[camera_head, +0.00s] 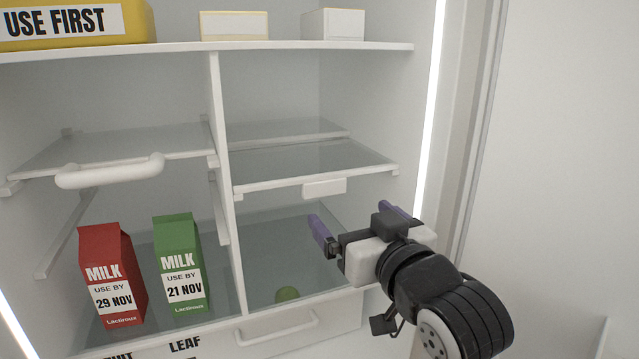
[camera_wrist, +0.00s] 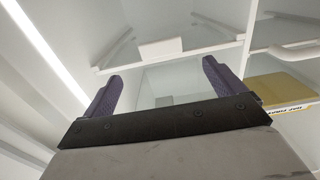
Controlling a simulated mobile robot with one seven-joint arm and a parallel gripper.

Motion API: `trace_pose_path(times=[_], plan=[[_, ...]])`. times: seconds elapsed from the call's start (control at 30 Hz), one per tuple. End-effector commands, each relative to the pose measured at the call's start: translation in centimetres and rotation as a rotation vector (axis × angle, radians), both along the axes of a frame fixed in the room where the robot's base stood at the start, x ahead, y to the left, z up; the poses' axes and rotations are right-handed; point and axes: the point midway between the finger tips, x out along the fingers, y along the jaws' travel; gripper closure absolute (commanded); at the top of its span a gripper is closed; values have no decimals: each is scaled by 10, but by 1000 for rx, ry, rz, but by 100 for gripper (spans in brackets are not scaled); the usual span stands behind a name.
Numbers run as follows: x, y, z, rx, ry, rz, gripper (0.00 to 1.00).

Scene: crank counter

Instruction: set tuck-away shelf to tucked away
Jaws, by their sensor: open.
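The tuck-away shelf is the glass shelf in the right bay, with a front pane (camera_head: 310,163) and a separate rear pane (camera_head: 285,130) behind and slightly above it. The front pane is out at the front of the bay. A white tab (camera_head: 325,187) hangs on its front edge; the tab also shows in the wrist view (camera_wrist: 160,47), where the picture looks upside down. My gripper (camera_head: 358,220) is open and empty, its purple fingers apart, to the lower right of the tab and not touching it. The fingers show in the wrist view (camera_wrist: 160,85).
A white divider (camera_head: 226,180) separates the left bay, with a handled glass shelf (camera_head: 110,171) above red (camera_head: 112,275) and green (camera_head: 180,262) milk cartons. A yellow bin (camera_head: 75,22) and boxes stand above. Under the right shelf is mostly clear.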

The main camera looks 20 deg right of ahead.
Motion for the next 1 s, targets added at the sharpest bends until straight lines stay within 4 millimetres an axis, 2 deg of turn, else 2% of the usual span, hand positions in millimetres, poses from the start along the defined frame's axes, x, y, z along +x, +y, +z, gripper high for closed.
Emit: trace_pose_path(times=[0.3, 0.5, 0.7, 1.0], plan=[[69, 3, 2, 1, 2, 3, 5], [102, 4, 2, 1, 1, 1, 5], [117, 4, 1, -1, 0, 0, 5], [119, 5, 0, -1, -1, 0, 5]])
